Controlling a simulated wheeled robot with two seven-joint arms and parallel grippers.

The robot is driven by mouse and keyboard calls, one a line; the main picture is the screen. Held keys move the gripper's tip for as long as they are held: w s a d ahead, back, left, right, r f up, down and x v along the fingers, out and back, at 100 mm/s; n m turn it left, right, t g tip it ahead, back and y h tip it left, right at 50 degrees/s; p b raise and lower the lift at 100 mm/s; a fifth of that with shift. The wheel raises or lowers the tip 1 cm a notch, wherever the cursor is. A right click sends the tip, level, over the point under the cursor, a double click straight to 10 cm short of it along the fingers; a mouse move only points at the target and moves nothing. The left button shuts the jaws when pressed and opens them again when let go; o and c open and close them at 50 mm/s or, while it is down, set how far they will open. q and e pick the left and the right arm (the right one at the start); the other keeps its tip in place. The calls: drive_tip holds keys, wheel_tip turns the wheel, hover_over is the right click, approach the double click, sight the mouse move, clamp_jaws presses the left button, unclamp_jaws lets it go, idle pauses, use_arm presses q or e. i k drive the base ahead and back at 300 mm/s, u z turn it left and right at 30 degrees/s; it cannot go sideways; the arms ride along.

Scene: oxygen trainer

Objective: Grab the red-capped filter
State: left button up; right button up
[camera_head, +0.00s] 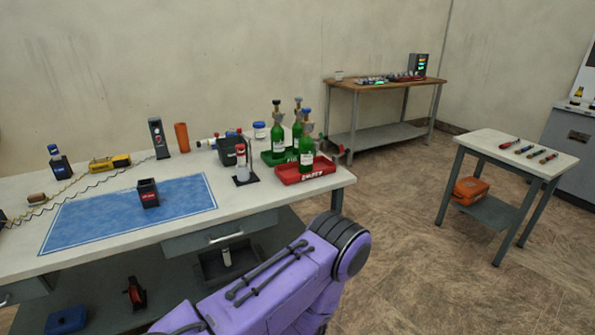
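A white cylinder with a red top (242,164) stands upright on a small black base near the right part of the workbench. It may be the red-capped filter, but it is too small to be sure. Small white pieces (205,143) lie behind it beside a dark bin (229,148), one with a bit of red near its end. Neither of my grippers is in view.
The workbench (110,250) also holds a red tray (290,176), green cylinders (306,158), a blue mat (100,222) and a black box (148,193). A purple link of mine crosses the bench's front edge. A small table (500,139) stands right, with clear floor between.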

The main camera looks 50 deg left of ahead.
sight(240, 151)
drive_tip(key=z, duration=0.2)
drive_tip(key=i, duration=0.85)
drive_tip(key=u, duration=0.35)
drive_tip(key=i, duration=1.15)
drive_tip(key=u, duration=1.45)
drive_tip(key=i, duration=0.85)
drive_tip(key=u, duration=0.95)
